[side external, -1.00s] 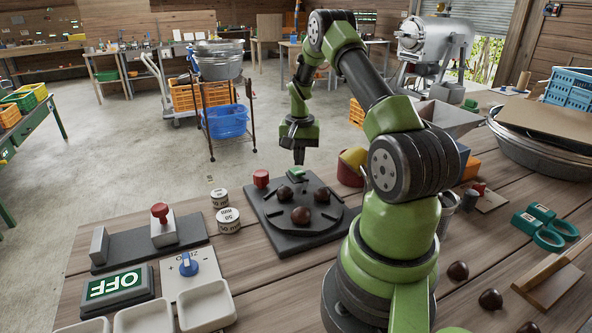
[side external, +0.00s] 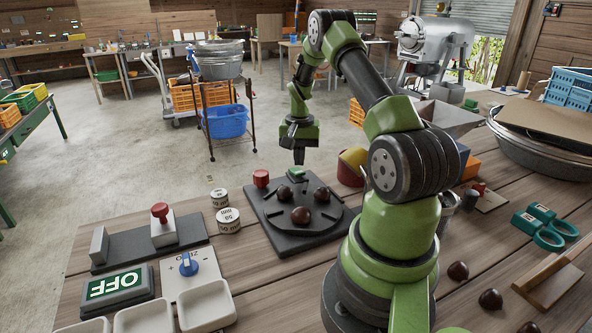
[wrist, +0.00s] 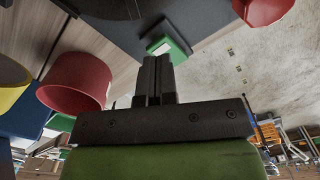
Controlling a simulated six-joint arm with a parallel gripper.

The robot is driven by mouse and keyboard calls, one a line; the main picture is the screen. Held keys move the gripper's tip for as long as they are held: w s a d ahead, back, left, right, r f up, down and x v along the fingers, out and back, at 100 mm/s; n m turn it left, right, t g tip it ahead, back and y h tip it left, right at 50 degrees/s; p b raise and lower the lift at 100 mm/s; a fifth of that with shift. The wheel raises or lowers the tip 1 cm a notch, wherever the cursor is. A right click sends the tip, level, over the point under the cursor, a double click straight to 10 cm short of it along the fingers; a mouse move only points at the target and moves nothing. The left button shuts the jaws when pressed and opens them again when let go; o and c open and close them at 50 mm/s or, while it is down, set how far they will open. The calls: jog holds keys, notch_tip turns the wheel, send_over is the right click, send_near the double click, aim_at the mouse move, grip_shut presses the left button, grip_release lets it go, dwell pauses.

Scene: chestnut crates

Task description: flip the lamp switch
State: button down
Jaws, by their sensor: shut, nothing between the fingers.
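My gripper (side external: 299,158) is shut and empty, pointing down just above a green block (side external: 296,174) at the far edge of a dark round-topped device (side external: 307,215). In the wrist view the closed fingertips (wrist: 157,62) appear close to the green block (wrist: 169,46); I cannot tell whether they touch. No part is clearly marked as a lamp switch. A panel reading OFF (side external: 117,287) lies at the front left. Beside it are a blue knob (side external: 188,265) on a white plate and a red-topped lever (side external: 160,212) on a dark base.
A red knob (side external: 261,179) stands left of the green block. A red cup (side external: 350,167) stands right of my gripper. Brown chestnuts (side external: 300,215) lie on the round device. White labelled discs (side external: 228,222) and white trays (side external: 206,304) are on the left.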

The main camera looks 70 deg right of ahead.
aim_at(299, 172)
jog(key=shift+f, duration=1.4)
dwell(0.6)
jog(key=shift+r, duration=3.55)
jog(key=w+a+r+n+t, duration=0.2)
jog(key=a+r, duration=0.6)
jog(key=w+a+r+n+t, duration=0.1)
jog(key=w+a+r+n, duration=0.15)
jog(key=a+r, duration=0.55)
jog(key=s+a+r+n+t+y, duration=0.1)
jog(key=s+a+r+n+t, duration=0.1)
jog(key=s+a, duration=0.5)
jog(key=s+a+r+n+t+y, duration=0.1)
jog(key=s+a+n, duration=0.3)
jog(key=a, duration=0.5)
jog(key=s+r+t, duration=0.1)
jog(key=s, duration=0.1)
jog(key=shift+s+a, duration=0.35)
